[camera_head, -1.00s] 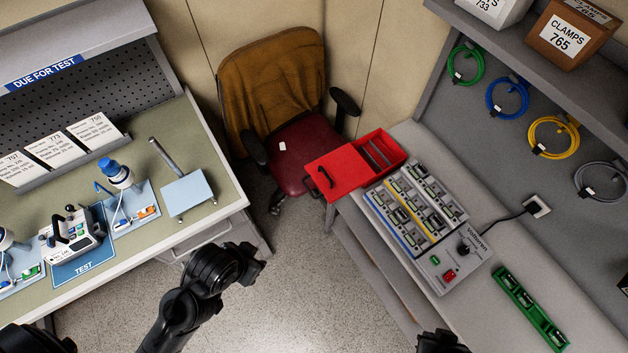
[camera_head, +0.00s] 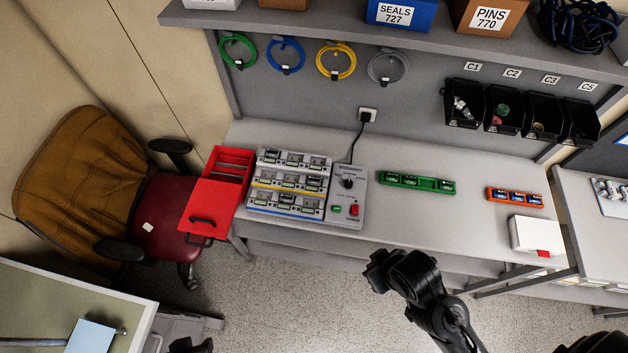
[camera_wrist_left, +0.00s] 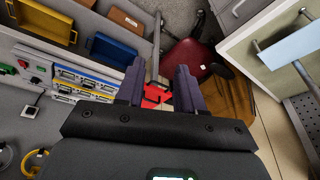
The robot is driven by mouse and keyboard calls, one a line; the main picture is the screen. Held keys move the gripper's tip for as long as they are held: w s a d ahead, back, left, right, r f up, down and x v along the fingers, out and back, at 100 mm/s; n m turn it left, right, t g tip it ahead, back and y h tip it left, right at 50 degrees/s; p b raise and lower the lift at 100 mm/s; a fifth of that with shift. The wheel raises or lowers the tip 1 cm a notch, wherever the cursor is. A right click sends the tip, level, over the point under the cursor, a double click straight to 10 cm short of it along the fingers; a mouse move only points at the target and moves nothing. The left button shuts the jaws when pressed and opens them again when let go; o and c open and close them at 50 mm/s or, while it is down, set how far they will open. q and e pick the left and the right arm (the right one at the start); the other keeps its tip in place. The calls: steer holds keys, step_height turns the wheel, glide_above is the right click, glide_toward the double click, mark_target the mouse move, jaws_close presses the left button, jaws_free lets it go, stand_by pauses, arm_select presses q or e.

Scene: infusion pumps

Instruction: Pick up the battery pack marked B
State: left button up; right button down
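I cannot read a B on any pack at this size. More dark packs lie in a green holder (camera_head: 447,187) and blue-labelled ones in an orange holder (camera_head: 514,197). In the left wrist view my left gripper (camera_wrist_left: 160,88) has its fingers apart, with nothing held between them; the red box shows beyond.
A red open box (camera_head: 209,210) overhangs the bench's left end beside a chair (camera_head: 150,225). A white box (camera_head: 535,235) lies near the bench's right front. Black bins (camera_head: 505,110) hang on the back wall. The bench (camera_head: 420,225) is clear around the green holder.

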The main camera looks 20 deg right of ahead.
stand_by(0.4)
arm_select(q)
steer(key=o, duration=0.9)
steer(key=shift+w, duration=0.1)
